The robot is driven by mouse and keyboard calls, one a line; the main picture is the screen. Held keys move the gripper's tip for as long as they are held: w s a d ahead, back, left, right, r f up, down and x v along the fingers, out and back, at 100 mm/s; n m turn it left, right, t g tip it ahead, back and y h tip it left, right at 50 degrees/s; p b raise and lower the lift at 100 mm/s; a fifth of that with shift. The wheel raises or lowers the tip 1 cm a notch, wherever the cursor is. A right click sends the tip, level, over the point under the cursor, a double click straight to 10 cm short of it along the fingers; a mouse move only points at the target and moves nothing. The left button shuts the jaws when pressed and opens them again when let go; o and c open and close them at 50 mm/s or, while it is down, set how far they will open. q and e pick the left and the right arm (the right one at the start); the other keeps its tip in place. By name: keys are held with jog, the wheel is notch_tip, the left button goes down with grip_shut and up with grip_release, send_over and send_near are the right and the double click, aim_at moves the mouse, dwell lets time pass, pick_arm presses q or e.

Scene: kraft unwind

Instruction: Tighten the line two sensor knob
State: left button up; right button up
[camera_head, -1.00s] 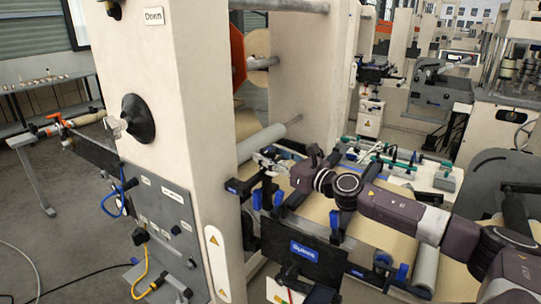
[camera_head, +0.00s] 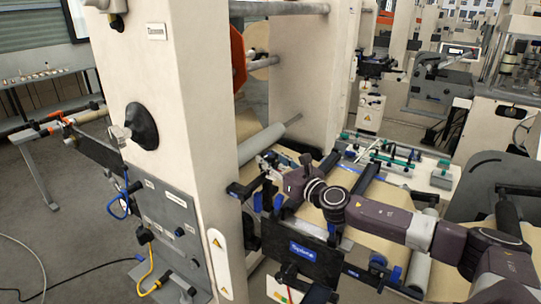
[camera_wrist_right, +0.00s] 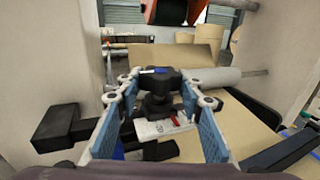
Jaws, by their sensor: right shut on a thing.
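The black sensor knob (camera_wrist_right: 158,80) stands on a small light base plate (camera_wrist_right: 160,127) in the right wrist view. My right gripper (camera_wrist_right: 158,84) has its two blue-padded fingers on either side of the knob and is shut on it. In the head view my right gripper (camera_head: 270,165) is small, beside the tall cream frame, and the knob there is largely hidden by the gripper. A blue and white mark shows on the knob's top. A small red part (camera_wrist_right: 174,120) shows on the base plate. My left gripper is not in view.
A grey roller (camera_wrist_right: 215,77) and a brown kraft web (camera_wrist_right: 172,57) lie behind the knob. A black bar (camera_wrist_right: 68,128) juts in close at the left. The cream frame (camera_head: 180,130) rises left of my right gripper, and a black plate with a blue label (camera_head: 300,250) stands in front.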

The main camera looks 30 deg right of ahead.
jog(key=o, duration=1.2)
jog(key=shift+c, duration=0.2)
jog(key=shift+s+d+f, duration=0.1)
jog(key=shift+s, duration=0.7)
jog(key=s, duration=1)
jog(key=shift+s, duration=0.25)
jog(key=shift+d, duration=0.1)
